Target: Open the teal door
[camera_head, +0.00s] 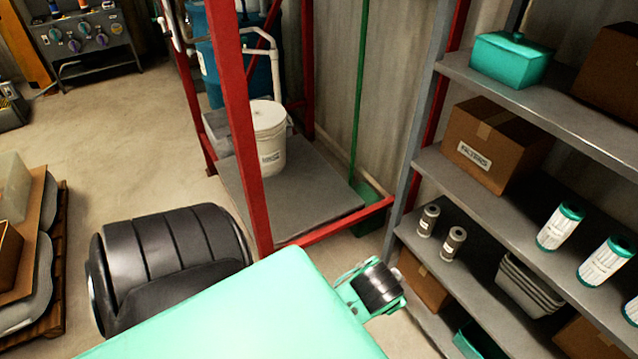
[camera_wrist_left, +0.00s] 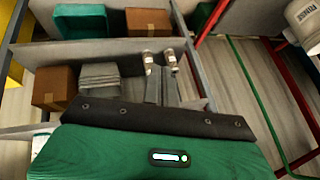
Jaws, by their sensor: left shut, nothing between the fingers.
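I see no teal door in either view. In the left wrist view my left gripper (camera_wrist_left: 163,84) is shut and empty, its two grey fingers close together. They point toward the shelf rack, with two small filter cartridges just past the tips in the picture; I cannot tell the gap. In the head view a teal part of my own arm fills the bottom middle and hides the floor there; the fingers cannot be made out. My right gripper is in neither view.
A grey shelf rack (camera_head: 436,187) stands at the right with a teal box (camera_head: 510,59), a carton (camera_head: 495,146) and small filter cartridges (camera_head: 428,220). A red frame (camera_head: 237,130) with a white bucket (camera_head: 269,137) stands at the middle. A loaded pallet (camera_head: 45,325) is at left; open floor lies beyond.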

